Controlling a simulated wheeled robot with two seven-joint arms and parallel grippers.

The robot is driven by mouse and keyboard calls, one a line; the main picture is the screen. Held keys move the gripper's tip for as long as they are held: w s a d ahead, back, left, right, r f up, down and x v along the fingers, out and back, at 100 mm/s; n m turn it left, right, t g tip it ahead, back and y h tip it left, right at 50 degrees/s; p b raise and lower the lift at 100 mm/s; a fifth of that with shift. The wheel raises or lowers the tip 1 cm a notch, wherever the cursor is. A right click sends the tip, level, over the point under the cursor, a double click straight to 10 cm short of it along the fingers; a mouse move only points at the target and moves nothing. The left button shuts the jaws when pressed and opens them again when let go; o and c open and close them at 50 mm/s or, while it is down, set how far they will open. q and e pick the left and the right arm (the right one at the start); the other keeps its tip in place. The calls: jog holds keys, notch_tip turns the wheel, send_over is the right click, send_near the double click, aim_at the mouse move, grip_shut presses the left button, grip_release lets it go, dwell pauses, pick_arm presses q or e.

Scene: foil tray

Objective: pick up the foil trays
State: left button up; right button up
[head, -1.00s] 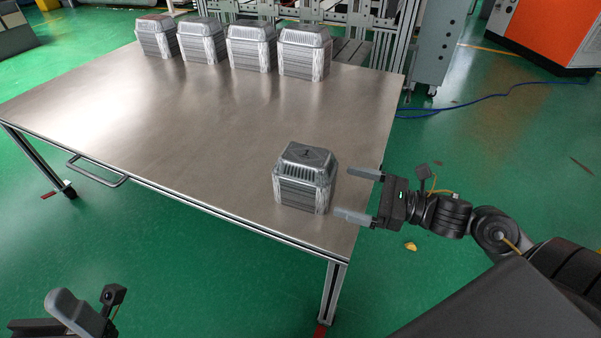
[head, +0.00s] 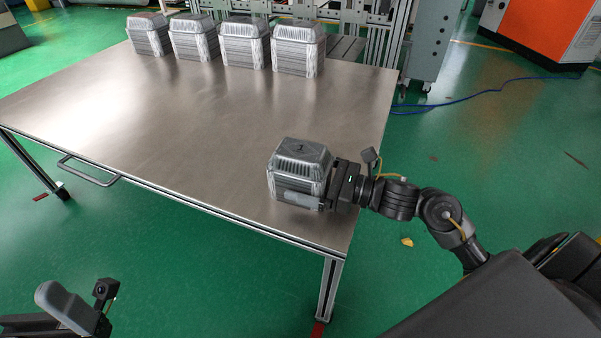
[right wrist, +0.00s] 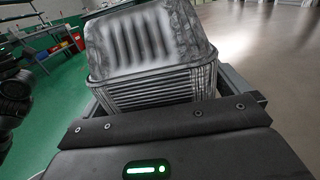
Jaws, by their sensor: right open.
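A stack of silver foil trays (head: 299,160) stands upright near the table's right front corner. It also fills the upper middle of the right wrist view (right wrist: 150,45), ribbed and narrower at the top. My right gripper (head: 306,184) reaches in from the right with its fingers on either side of this stack. The near finger lies along the front side; the far finger is hidden behind the stack. The jaws are open, and I cannot tell whether they touch the trays. My left gripper (head: 66,306) is at the lower left, away from the table, and its opening does not show clearly.
Several more tray stacks, including one at the right end (head: 298,52), stand in a row along the back edge of the metal table (head: 190,130). The middle of the table is clear. A grey cabinet and frame stand behind it.

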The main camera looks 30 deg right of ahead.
jog(key=shift+w+a, duration=0.25)
jog(key=shift+c, duration=0.3)
jog(key=c, duration=0.9)
jog(key=shift+r, duration=0.1)
